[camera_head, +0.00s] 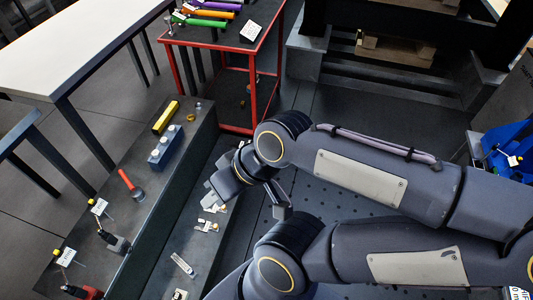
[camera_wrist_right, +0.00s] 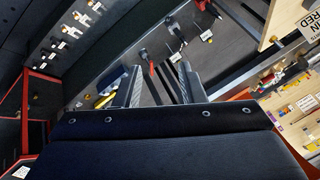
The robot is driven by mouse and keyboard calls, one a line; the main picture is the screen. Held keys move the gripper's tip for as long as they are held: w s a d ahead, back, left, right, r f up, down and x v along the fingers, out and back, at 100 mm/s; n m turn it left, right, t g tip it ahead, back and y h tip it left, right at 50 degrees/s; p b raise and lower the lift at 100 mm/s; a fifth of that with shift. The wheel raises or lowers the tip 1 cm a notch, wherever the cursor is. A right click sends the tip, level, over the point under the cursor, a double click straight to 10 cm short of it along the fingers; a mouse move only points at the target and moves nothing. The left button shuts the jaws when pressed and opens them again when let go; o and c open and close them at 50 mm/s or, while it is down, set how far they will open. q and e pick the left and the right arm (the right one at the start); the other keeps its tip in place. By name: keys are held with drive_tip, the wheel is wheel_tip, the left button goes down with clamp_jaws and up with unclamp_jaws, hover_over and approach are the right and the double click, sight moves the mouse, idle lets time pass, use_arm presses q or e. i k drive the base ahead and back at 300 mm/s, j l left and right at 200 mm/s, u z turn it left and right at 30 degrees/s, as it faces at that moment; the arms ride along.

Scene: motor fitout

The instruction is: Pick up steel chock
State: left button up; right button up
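I cannot surely pick out the steel chock in either view. Small metal parts (camera_head: 207,226) lie on the dark lower ledge just below my right gripper in the head view, too small to name. My right gripper (camera_head: 250,200) is over that ledge, with its fingers spread and nothing seen between them. In the right wrist view its two fingers (camera_wrist_right: 158,88) stand well apart, with a dark grey surface beyond them. My left gripper is not in view.
A grey bench top (camera_head: 150,215) holds a blue block (camera_head: 166,148), a yellow bar (camera_head: 166,117), a red-handled tool (camera_head: 130,184) and drills. A red-framed cart (camera_head: 165,54) with coloured tools stands behind. A white table (camera_head: 85,40) is at upper left.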

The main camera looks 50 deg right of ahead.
sight(241, 142)
drive_tip(key=i+l+z, duration=0.1)
drive_tip(key=l+z, duration=0.15)
drive_tip(key=l, duration=0.15)
drive_tip(key=i+l+z, duration=0.25)
drive_tip(key=l, duration=0.15)
drive_tip(key=l+z, duration=0.25)
drive_tip(key=l, duration=0.15)
drive_tip(key=i+l, duration=0.2)
drive_tip(key=l, duration=0.15)
drive_tip(key=i+l, duration=0.25)
drive_tip(key=l+z, duration=0.05)
